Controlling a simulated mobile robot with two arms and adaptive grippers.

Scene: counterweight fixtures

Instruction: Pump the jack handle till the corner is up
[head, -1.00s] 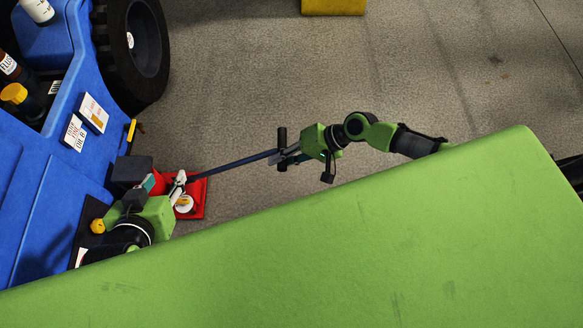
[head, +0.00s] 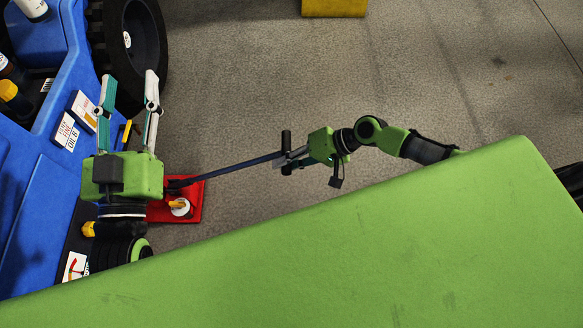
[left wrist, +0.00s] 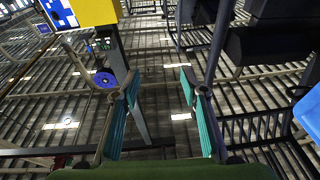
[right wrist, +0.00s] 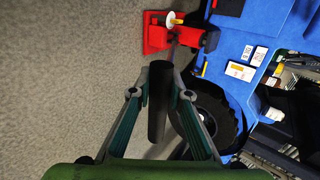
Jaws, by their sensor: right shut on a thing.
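The red jack (head: 190,207) sits on the floor beside the blue vehicle (head: 58,160) and is partly hidden under my left arm. A white round part with an orange piece is on it. Its long dark handle (head: 228,168) slants up to the right, ending in a black crossbar grip (right wrist: 158,100). My right gripper (head: 288,160) is shut on that crossbar. My left gripper (head: 130,93) is open and empty, above the vehicle's edge; its spread fingers show in the left wrist view (left wrist: 157,85). Whether the jack touches the vehicle is hidden.
A large black wheel (head: 135,45) stands at the upper left. Boxes (head: 66,132) and bottles lie on the vehicle. A green surface (head: 350,240) fills the lower front. A yellow block (head: 334,7) is at the top. The grey floor in the middle is clear.

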